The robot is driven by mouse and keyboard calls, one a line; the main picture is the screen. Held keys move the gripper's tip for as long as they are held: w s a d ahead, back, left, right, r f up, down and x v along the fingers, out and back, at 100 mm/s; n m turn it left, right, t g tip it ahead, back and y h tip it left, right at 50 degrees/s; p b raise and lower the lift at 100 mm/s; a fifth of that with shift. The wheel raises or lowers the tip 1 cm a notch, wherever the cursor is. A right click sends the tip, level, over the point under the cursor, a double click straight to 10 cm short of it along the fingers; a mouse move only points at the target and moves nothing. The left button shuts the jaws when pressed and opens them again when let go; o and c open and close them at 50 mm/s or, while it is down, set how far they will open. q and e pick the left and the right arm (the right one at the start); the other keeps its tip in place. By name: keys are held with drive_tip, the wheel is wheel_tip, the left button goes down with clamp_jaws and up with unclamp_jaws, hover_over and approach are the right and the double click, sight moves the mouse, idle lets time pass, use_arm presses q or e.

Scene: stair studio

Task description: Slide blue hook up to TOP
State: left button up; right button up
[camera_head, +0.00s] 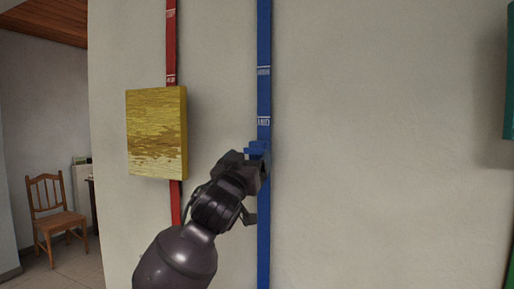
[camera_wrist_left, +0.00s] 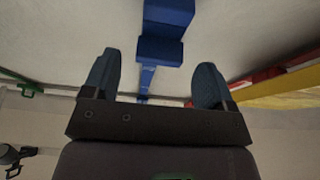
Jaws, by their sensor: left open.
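The blue hook (camera_head: 257,147) sits on the vertical blue rail (camera_head: 264,95) on the wall, just below a white label band. My left gripper (camera_head: 255,190) is at the rail, right below the hook, and its upper part overlaps the hook's lower edge in the head view. In the left wrist view, the fingers of my left gripper (camera_wrist_left: 153,80) are spread and empty. The blue hook (camera_wrist_left: 160,50) shows there ahead of the gap between them, with no clear contact. The rail's top is out of view, and I see no readable TOP label. My right gripper is not in view.
A yellow painted board (camera_head: 156,133) stands out from the wall over the red rail (camera_head: 171,45), left of my arm. A green piece (camera_head: 509,75) is at the right edge. Bare wall (camera_head: 390,130) lies between. A wooden chair (camera_head: 56,215) stands at far left.

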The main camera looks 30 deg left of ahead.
sight(257, 148)
use_arm(q)
drive_tip(key=shift+x, duration=3)
